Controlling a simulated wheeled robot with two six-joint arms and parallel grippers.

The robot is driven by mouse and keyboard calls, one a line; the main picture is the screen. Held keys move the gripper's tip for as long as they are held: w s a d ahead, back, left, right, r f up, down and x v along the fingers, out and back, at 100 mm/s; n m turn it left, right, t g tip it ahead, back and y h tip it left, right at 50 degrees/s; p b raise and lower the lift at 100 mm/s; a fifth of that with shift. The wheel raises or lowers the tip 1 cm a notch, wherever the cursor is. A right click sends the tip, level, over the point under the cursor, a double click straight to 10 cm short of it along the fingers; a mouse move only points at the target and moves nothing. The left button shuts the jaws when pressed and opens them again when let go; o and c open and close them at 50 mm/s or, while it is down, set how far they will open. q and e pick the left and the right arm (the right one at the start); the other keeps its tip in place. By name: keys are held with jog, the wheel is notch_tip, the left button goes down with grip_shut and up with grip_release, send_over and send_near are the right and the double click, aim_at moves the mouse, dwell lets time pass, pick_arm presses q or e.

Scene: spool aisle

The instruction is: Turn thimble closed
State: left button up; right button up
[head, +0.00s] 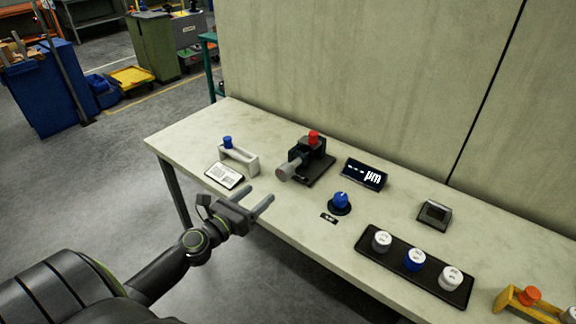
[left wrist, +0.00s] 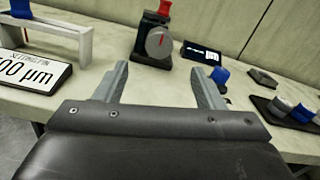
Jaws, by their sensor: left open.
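The thimble (head: 284,172) is a grey round knob on the front of a black measuring device (head: 318,160) with a red cap on top (head: 313,137). In the left wrist view the thimble (left wrist: 159,42) shows its round face with a red mark, ahead of the fingers. My left gripper (head: 266,201) is open and empty over the table's front edge, in front of the thimble and apart from it. It also shows in the left wrist view (left wrist: 160,85), its two fingers spread. My right gripper is not in view.
A display reading "µm" (head: 364,175) stands right of the device. A white bracket (head: 240,158) and a label card (head: 224,176) are left.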

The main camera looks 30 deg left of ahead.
aim_at(288, 169)
pick_arm(q)
jog(key=w, duration=0.4)
jog(key=w+p, duration=0.1)
jog(key=w, duration=0.4)
jog(key=w+d, duration=0.1)
jog(key=w, duration=0.4)
jog(key=shift+p, duration=0.3)
jog(key=c, duration=1)
